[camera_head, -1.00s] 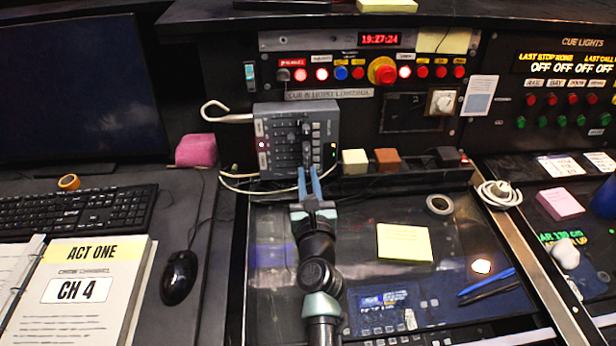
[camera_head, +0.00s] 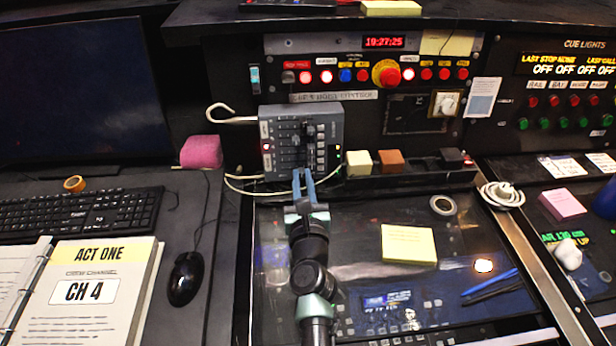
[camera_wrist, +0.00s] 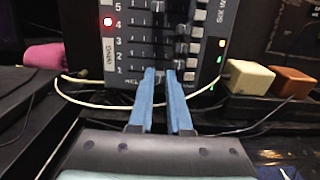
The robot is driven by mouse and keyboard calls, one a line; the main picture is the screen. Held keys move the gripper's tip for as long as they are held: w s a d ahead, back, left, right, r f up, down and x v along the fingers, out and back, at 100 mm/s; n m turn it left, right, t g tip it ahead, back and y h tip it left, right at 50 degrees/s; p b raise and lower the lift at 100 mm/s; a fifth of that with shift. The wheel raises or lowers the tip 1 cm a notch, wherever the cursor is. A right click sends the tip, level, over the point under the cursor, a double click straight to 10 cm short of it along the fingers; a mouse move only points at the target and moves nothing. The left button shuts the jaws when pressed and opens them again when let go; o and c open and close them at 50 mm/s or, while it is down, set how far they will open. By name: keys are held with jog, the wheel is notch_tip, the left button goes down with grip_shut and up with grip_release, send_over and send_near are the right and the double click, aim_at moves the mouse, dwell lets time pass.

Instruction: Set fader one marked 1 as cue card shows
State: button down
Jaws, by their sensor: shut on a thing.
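The grey fader box (camera_head: 334,120) stands tilted at the back of the desk, with several slots and knobs on its face. In the wrist view its face (camera_wrist: 140,45) shows the numbers 1 to 5 in a column on the left. My gripper (camera_head: 303,173) reaches up to the box's lower edge. In the wrist view its blue fingers (camera_wrist: 160,72) are close together at the level of the 1, shut on a small fader knob (camera_wrist: 161,76) mostly hidden between them. A booklet (camera_head: 91,285) at lower left reads "ACT ONE" and "CH 4". I cannot tell which paper is the cue card.
A pale cable (camera_head: 240,186) loops below the box. Cream (camera_head: 359,163) and brown (camera_head: 391,160) blocks stand to its right. A yellow note (camera_head: 408,244) lies on the desk. A button panel with a red knob (camera_head: 386,73) is above. A mouse (camera_head: 186,278) is at left.

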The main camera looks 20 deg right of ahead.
jog(key=shift+w+a, duration=0.15)
jog(key=shift+a, duration=0.5)
jog(key=c, duration=1.2)
grip_release()
jog(key=shift+d, duration=0.25)
jog(key=shift+c, duration=0.2)
jog(key=o, duration=0.4)
jog(key=shift+a, duration=0.1)
jog(key=p+v, duration=0.3)
jog(key=v, duration=1)
